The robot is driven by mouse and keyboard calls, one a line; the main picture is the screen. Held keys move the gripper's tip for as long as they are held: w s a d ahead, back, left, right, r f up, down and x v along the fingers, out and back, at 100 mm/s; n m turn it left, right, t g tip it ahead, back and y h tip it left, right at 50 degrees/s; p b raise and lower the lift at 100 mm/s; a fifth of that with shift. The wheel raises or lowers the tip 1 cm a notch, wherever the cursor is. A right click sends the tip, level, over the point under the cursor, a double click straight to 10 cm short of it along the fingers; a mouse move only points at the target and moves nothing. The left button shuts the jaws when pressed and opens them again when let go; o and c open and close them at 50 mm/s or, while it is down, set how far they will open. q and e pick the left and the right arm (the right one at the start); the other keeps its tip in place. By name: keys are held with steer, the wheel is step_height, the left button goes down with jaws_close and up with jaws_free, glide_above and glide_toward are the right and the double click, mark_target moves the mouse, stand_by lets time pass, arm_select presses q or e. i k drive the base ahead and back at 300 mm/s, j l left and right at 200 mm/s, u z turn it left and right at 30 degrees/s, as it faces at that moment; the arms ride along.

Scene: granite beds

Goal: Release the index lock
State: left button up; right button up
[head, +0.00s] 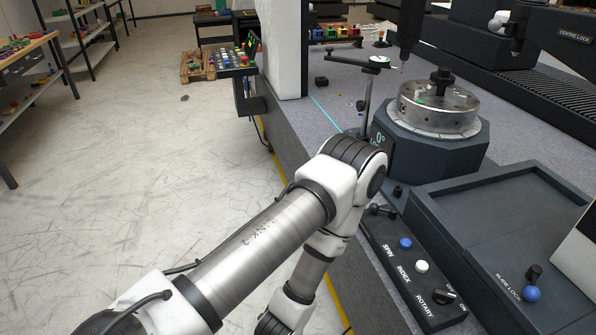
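A dark control panel (398,285) lies along the bed's front edge. It has a black lever (381,210), a blue button (405,243) beside SPIN, a white button (421,266) beside INDEX and a black switch (446,295) beside ROTARY, with ON and OFF marks. No part in view is labelled index lock. Behind it stands a rotary table (438,108) on a dark octagonal base, with a display (380,140) reading 0°. One of my arms bends in front of the bed, left of the panel, with its far end running down out of view. Neither gripper shows.
A slim post with an arm (367,100) stands left of the rotary table.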

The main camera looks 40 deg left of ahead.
mark_target(374, 207)
steer(key=u, duration=0.8)
steer(key=i+j, duration=0.15)
steer(key=j, duration=0.2)
steer(key=i+j, duration=0.2)
steer(key=j, duration=0.2)
steer(key=i+j, duration=0.15)
steer(key=j, duration=0.2)
steer(key=z, duration=0.05)
